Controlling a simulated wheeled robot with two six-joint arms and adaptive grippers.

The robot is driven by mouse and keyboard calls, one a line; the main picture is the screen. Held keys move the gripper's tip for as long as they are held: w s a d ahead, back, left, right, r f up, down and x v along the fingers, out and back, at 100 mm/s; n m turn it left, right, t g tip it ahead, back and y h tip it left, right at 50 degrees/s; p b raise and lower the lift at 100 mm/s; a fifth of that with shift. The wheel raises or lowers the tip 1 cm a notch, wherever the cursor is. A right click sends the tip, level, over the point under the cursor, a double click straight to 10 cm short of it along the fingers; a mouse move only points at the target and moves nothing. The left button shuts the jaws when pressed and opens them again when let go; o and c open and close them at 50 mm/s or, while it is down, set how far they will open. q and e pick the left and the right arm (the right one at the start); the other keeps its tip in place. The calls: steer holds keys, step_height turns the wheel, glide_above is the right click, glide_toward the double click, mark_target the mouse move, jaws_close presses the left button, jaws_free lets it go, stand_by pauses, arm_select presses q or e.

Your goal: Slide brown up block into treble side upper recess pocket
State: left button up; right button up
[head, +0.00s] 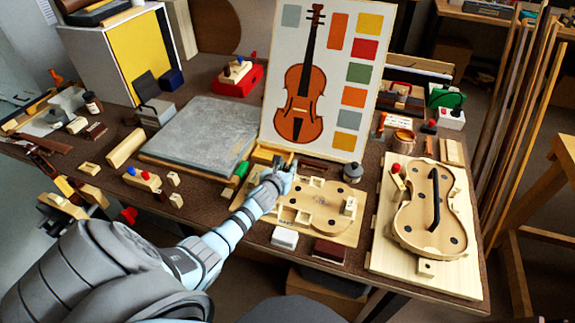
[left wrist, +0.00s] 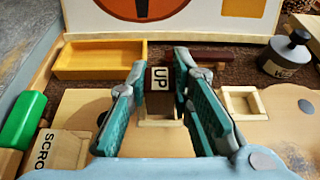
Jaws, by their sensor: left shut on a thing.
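My left gripper (head: 284,170) reaches over the back part of the light wooden form board (head: 345,237). In the left wrist view the gripper (left wrist: 160,84) is shut on a dark brown block (left wrist: 160,78) with a pale label reading "UP". A small square wooden pocket (left wrist: 160,121) on the board shows just below the block, between the fingers. I cannot tell whether the block touches its rim. Another open, empty pocket (left wrist: 241,102) is to the right. A "SCRO" block (left wrist: 42,150) is at the lower left. My right gripper is not in view.
A yellow wooden tray (left wrist: 100,62) and a green-handled thing (left wrist: 22,118) lie close on the left. A dark bottle (left wrist: 289,57) stands to the right. The violin poster panel (head: 350,75) rises behind. A violin-shaped mould (head: 418,225) lies farther right.

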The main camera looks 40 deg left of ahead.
arm_select(q)
steer(key=shift+f+b, duration=0.6)
steer(key=shift+f, duration=0.2)
steer(key=o, duration=0.8)
steer(key=shift+o, duration=0.2)
steer(key=shift+s, duration=0.1)
steer(key=v, duration=1.2)
steer(key=shift+d, duration=0.1)
